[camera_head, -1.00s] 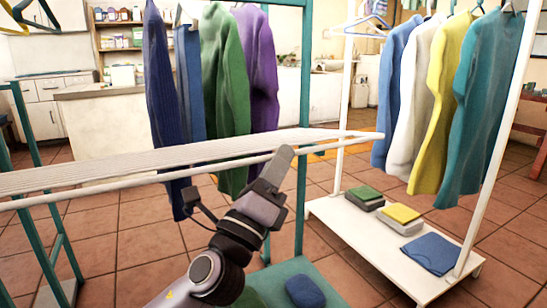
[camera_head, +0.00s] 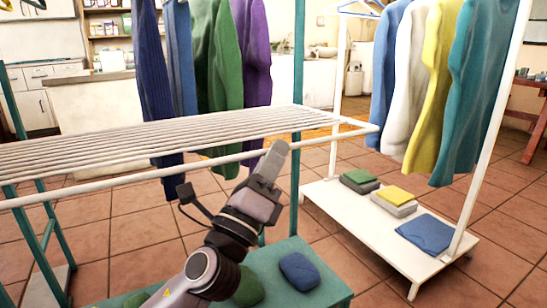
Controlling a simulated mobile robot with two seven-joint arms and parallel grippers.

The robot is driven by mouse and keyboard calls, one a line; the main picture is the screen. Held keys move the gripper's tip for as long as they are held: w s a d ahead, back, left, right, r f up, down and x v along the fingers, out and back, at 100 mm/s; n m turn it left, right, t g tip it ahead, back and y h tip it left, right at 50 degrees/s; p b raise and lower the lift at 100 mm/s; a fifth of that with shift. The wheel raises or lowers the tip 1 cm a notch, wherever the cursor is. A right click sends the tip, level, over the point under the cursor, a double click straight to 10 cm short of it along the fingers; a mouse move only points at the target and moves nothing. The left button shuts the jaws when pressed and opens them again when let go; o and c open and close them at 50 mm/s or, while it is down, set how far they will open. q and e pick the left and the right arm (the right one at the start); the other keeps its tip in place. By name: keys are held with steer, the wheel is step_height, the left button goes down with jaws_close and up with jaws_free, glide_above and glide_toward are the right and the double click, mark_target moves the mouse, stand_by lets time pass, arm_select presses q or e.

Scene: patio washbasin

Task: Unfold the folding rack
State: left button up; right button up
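The folding rack (camera_head: 140,142) is a white panel of parallel bars. It spans the left and middle of the head view and lies roughly level, with a rounded corner at its right end. My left gripper (camera_head: 271,162) is at the rack's front rail, near that right end. The grey fingers point up and overlap the rail in the picture. Whether they touch or grasp it cannot be told, and the gap between them is hidden. My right gripper is out of view.
Teal posts (camera_head: 298,90) stand by the rack, with blue, green and purple garments hanging behind it. A white clothes rack (camera_head: 340,200) at the right carries more garments and folded cloths. A teal low surface (camera_head: 325,285) with a blue bundle (camera_head: 299,270) lies below my gripper.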

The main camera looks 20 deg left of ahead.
arm_select(q)
steer(key=shift+o, duration=1.2)
steer(key=shift+w+a+f, duration=0.15)
steer(key=shift+w+a, duration=0.05)
steer(key=shift+a, duration=0.1)
steer(key=shift+d, duration=0.1)
steer(key=b+v, duration=0.1)
steer(key=v, duration=0.6)
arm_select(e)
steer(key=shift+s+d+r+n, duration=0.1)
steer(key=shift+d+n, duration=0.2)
